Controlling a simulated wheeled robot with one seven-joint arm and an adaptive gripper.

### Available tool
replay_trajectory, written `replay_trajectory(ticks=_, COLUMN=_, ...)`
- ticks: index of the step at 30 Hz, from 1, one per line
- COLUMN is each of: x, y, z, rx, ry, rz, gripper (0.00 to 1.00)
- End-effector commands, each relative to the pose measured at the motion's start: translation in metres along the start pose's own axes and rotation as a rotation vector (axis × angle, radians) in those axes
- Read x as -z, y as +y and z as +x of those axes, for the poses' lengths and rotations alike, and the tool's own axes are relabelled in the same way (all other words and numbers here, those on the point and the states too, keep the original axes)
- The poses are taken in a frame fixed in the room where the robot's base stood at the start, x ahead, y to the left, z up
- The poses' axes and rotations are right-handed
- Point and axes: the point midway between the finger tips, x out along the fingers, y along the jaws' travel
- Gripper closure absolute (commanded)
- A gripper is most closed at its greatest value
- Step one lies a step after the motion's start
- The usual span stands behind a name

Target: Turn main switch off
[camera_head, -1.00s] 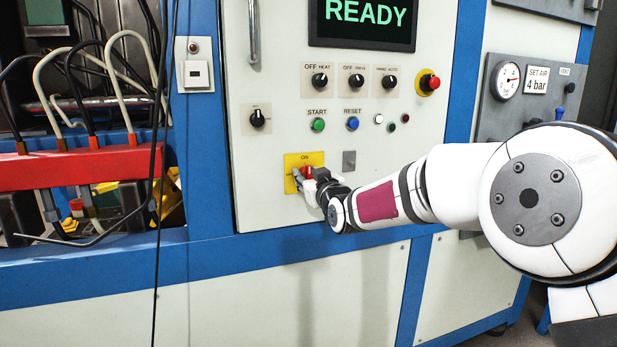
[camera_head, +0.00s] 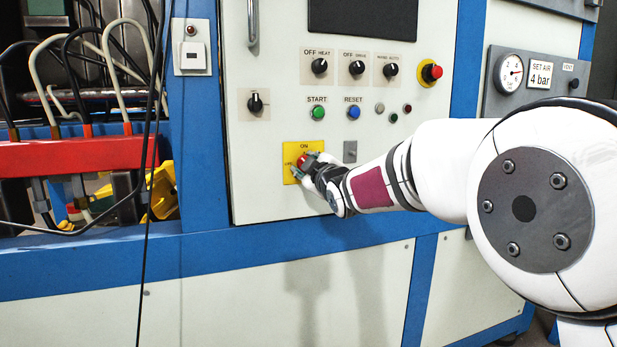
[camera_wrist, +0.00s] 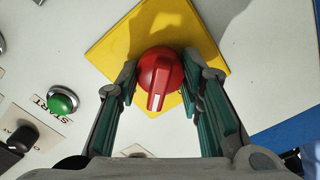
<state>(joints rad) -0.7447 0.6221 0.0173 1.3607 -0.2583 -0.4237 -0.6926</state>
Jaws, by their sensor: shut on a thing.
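The main switch is a red rotary knob (camera_wrist: 158,75) on a yellow plate (camera_wrist: 118,42) marked ON. In the head view the red knob (camera_head: 303,161) sits low on the cabinet's panel, partly hidden by my gripper (camera_head: 306,171). In the wrist view my gripper (camera_wrist: 162,84) has one finger on each side of the knob and is shut on it. The knob's white pointer mark points toward the palm in that view. The display (camera_head: 362,15) above is dark.
The green START button (camera_head: 317,113), the blue RESET button (camera_head: 353,113) and several black selector knobs are above the switch. A red emergency stop (camera_head: 431,72) is at the right. A red block with hoses (camera_head: 80,155) stands at the left.

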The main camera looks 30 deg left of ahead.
Motion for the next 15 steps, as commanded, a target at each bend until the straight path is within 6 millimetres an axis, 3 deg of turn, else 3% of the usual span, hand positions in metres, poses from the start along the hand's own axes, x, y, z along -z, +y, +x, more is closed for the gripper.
replay_trajectory(ticks=15, x=-0.0011, y=-0.0044, z=0.0, rx=0.0, ry=0.002, rz=-0.487, gripper=0.94)
